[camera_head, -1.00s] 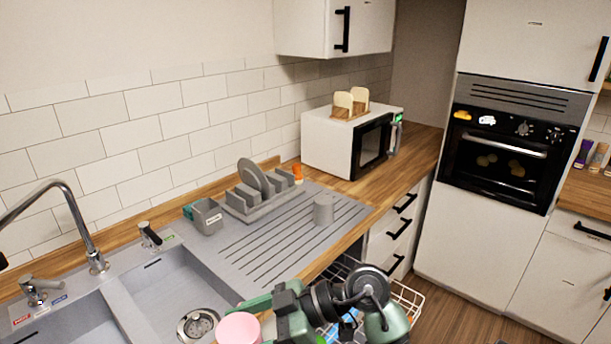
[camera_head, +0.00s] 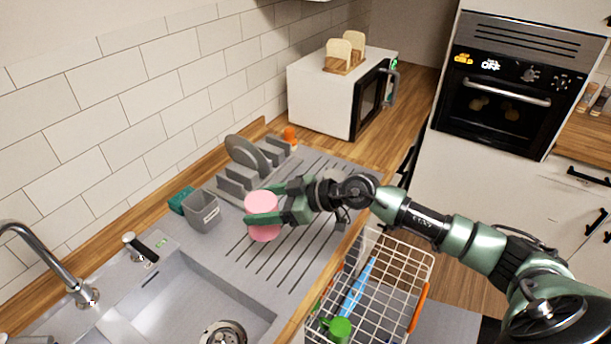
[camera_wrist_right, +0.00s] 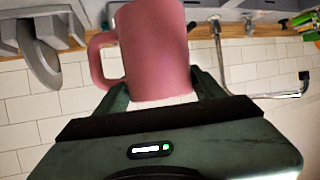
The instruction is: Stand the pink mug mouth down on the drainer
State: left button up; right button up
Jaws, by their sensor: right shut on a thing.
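The pink mug (camera_head: 262,221) is upright-axised over the left part of the grey ridged drainer (camera_head: 290,255). Its upper end looks smooth and closed, with no opening visible. I cannot tell whether its lower rim touches the drainer. My right gripper (camera_head: 278,204) is shut on the mug, with a finger on either side. In the right wrist view the pink mug (camera_wrist_right: 155,50) sits between the fingers of the right gripper (camera_wrist_right: 160,88), its handle at the left and its far end cut off by the frame. My left gripper is not in view.
A grey plate rack (camera_head: 238,182) with a plate (camera_head: 247,153) stands behind the mug. A grey caddy (camera_head: 202,212) is at its left. The sink (camera_head: 185,300) lies front left.

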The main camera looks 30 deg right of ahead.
jog(key=w+d+f+m+t+h, duration=0.1)
jog(key=w+d+f+m, duration=0.1)
jog(key=d, duration=0.5)
jog(key=w+d+f+m+t+h+p, duration=0.1)
jog(key=w+d+f+m+t+h, duration=0.1)
jog(key=d, duration=0.4)
jog(key=shift+w+d, duration=0.4)
jog(key=shift+w, duration=0.3)
notch_tip(320, 180, down, 6)
jog(key=b, duration=0.7)
jog(key=shift+a+f, duration=0.1)
jog(key=shift+f+b, duration=1.05)
jog(key=shift+f, duration=0.9)
jog(key=shift+f, duration=0.45)
jog(key=o, duration=1.7)
jog(key=shift+o, duration=0.4)
jog(key=shift+s, duration=0.1)
